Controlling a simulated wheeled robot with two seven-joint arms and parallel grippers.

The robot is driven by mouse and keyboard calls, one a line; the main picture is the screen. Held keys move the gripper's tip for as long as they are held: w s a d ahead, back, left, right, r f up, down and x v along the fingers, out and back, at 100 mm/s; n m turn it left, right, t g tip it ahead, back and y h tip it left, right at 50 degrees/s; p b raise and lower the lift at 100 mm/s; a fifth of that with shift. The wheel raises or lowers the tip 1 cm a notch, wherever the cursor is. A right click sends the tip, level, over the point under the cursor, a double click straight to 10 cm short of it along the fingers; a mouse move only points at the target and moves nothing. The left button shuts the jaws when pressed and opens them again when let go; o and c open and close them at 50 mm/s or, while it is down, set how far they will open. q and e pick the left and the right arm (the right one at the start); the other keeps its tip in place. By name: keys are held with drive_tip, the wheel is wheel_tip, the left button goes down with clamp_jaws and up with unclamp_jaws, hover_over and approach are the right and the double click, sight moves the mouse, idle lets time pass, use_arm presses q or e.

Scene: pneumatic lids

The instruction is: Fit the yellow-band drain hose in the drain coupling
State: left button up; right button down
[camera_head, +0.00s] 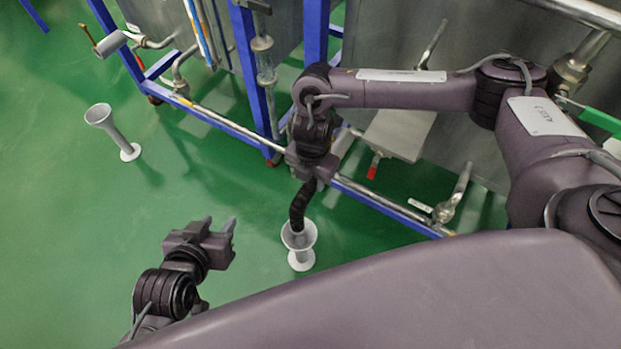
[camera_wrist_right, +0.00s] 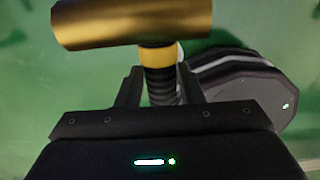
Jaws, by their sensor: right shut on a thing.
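My right gripper (camera_head: 310,172) is shut on a black ribbed hose (camera_head: 297,210) that hangs down from it. In the right wrist view, the hose (camera_wrist_right: 160,82) sits between the fingers, with a yellow band (camera_wrist_right: 155,57) just beyond them. A brass-coloured cylinder (camera_wrist_right: 130,22) lies across the hose beyond the band. In the head view, the hose's lower end overlaps the mouth of a grey funnel-shaped fitting (camera_head: 300,258), perhaps the drain coupling; I cannot tell whether it is seated. My left gripper (camera_head: 219,224) is open and empty, left of the fitting.
A second grey funnel-shaped stand (camera_head: 119,130) is at the left. A blue frame (camera_head: 262,85) with pipes and a steel tank (camera_head: 385,35) stand behind the hose. A dark round object (camera_wrist_right: 245,85) is at the right in the wrist view.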

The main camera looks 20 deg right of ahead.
drive_tip(key=shift+w+d, duration=0.2)
drive_tip(key=c, duration=0.9)
unclamp_jaws()
